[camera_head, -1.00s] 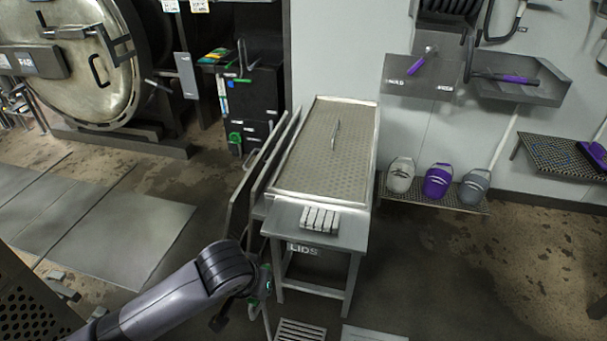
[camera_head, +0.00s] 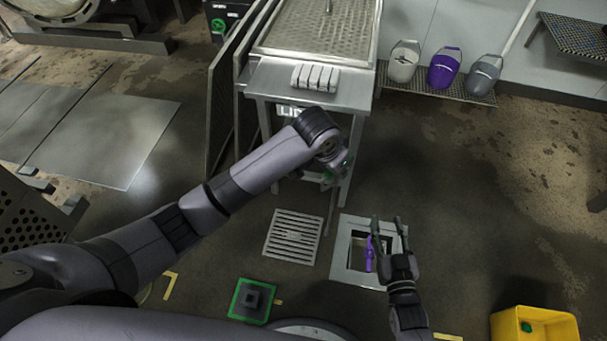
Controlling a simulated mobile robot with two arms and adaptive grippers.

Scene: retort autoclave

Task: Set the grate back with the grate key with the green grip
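The grate (camera_head: 293,236) is a slotted metal square lying flat on the floor, left of the open drain pit. The pit's pale square frame (camera_head: 347,272) surrounds a dark opening. A purple object (camera_head: 369,254) shows in the opening, partly beside my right gripper's finger. My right gripper (camera_head: 388,221) is over the right side of the frame, fingers spread, with nothing seen between them. My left gripper (camera_head: 338,174) is in front of the table legs, partly hidden by its wrist. Green shows at it, and a thin rod (camera_head: 330,215) hangs below, apparently the green-grip grate key.
A metal table (camera_head: 268,80) with white blocks (camera_head: 315,78) stands behind the grate. A yellow crate (camera_head: 535,325) is at lower right, and a green-edged plate (camera_head: 252,300) is in front of the grate.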

